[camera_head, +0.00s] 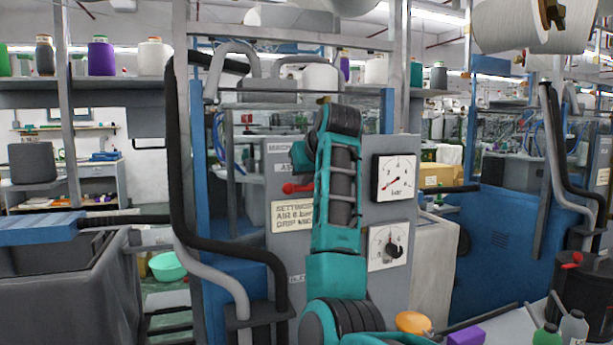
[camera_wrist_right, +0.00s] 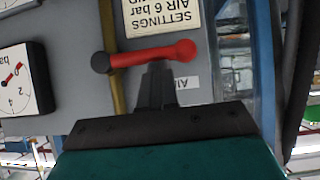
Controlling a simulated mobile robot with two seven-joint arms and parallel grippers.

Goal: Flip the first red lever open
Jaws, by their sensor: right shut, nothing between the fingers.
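A red lever (camera_head: 298,188) with a round knob lies about level on the grey machine panel (camera_head: 400,240), left of my right arm in the head view. In the right wrist view, which is upside down, the red lever (camera_wrist_right: 150,55) runs from a dark pivot at left to its red knob at right. My right gripper (camera_wrist_right: 156,80) is shut and empty, its fingertips right at the middle of the lever. I cannot tell whether they touch it. In the head view my teal arm hides the gripper and the lever's pivot end. My left gripper is not in view.
A settings label (camera_head: 291,217) is below the lever. A black hose (camera_head: 178,170) and blue frame stand left of the panel. Bottles (camera_head: 548,336) stand at lower right.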

